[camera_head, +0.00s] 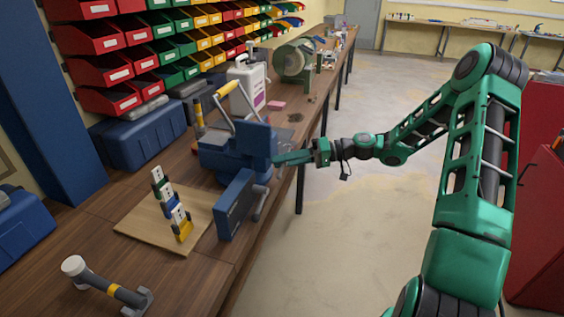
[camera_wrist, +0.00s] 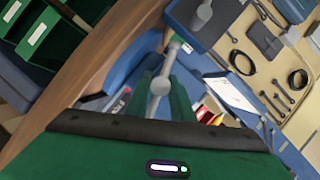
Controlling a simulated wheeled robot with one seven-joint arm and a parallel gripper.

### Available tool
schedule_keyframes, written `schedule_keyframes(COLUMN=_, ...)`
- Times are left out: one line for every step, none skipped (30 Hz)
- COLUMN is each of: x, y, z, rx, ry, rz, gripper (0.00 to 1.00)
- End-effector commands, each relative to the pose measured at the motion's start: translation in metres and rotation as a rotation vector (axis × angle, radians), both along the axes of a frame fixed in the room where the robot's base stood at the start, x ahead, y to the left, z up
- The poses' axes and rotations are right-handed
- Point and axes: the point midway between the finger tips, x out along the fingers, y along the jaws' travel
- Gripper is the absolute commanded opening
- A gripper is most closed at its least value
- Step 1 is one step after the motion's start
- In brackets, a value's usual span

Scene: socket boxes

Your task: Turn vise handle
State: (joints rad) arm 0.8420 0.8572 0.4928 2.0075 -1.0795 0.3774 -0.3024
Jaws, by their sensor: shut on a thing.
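A blue vise (camera_head: 232,150) stands at the front edge of the wooden bench in the head view. My gripper (camera_head: 278,159) reaches it from the right, level with its body. In the wrist view, the grey vise handle (camera_wrist: 161,85), a bar with a rounded end, lies between the green fingers of my gripper (camera_wrist: 163,95). The fingers are shut on it. The handle's far part runs up toward a blue body at the top of the wrist view. In the head view, the gripped spot is too small to make out.
A wooden board (camera_head: 140,225) with small socket boxes (camera_head: 172,210) lies left of the vise. A blue toolbox (camera_head: 143,135), a white jug (camera_head: 248,82) and a green machine (camera_head: 295,62) stand behind. The floor right of the bench is clear.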

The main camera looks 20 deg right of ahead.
Motion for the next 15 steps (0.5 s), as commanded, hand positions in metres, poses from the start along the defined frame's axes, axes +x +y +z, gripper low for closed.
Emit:
schedule_keyframes(x=0.0004, y=-0.0001, z=-0.0033, rx=-0.006, ry=0.004, rz=-0.002, gripper=0.0)
schedule_keyframes(x=0.0005, y=-0.0003, z=-0.0033, rx=-0.006, ry=0.004, rz=-0.002, gripper=0.0)
schedule_keyframes(x=0.0005, y=-0.0003, z=-0.0033, rx=-0.006, ry=0.004, rz=-0.002, gripper=0.0)
schedule_keyframes(x=0.0006, y=-0.0004, z=-0.0034, rx=-0.006, ry=0.004, rz=-0.002, gripper=0.0)
schedule_keyframes(x=0.0006, y=-0.0004, z=-0.0033, rx=-0.006, ry=0.003, rz=-0.003, gripper=0.0)
schedule_keyframes(x=0.0007, y=-0.0004, z=-0.0034, rx=-0.006, ry=0.003, rz=-0.003, gripper=0.0)
schedule_keyframes(x=0.0007, y=-0.0005, z=-0.0034, rx=-0.006, ry=0.003, rz=-0.003, gripper=0.0)
schedule_keyframes(x=0.0007, y=-0.0005, z=-0.0034, rx=-0.006, ry=0.003, rz=-0.003, gripper=0.0)
schedule_keyframes(x=0.0008, y=-0.0007, z=-0.0034, rx=-0.006, ry=0.003, rz=-0.003, gripper=0.0)
schedule_keyframes(x=0.0008, y=-0.0007, z=-0.0034, rx=-0.007, ry=0.003, rz=-0.004, gripper=0.0)
schedule_keyframes(x=0.0008, y=-0.0008, z=-0.0035, rx=-0.006, ry=0.004, rz=-0.004, gripper=0.23)
schedule_keyframes(x=0.0008, y=-0.0008, z=-0.0033, rx=-0.005, ry=0.004, rz=-0.004, gripper=0.33)
schedule_keyframes(x=0.0008, y=-0.0007, z=-0.0031, rx=-0.005, ry=0.003, rz=-0.004, gripper=0.39)
schedule_keyframes(x=0.0007, y=-0.0006, z=-0.0027, rx=-0.005, ry=0.003, rz=-0.003, gripper=0.39)
schedule_keyframes(x=0.0006, y=-0.0004, z=-0.0022, rx=-0.004, ry=0.002, rz=-0.003, gripper=0.39)
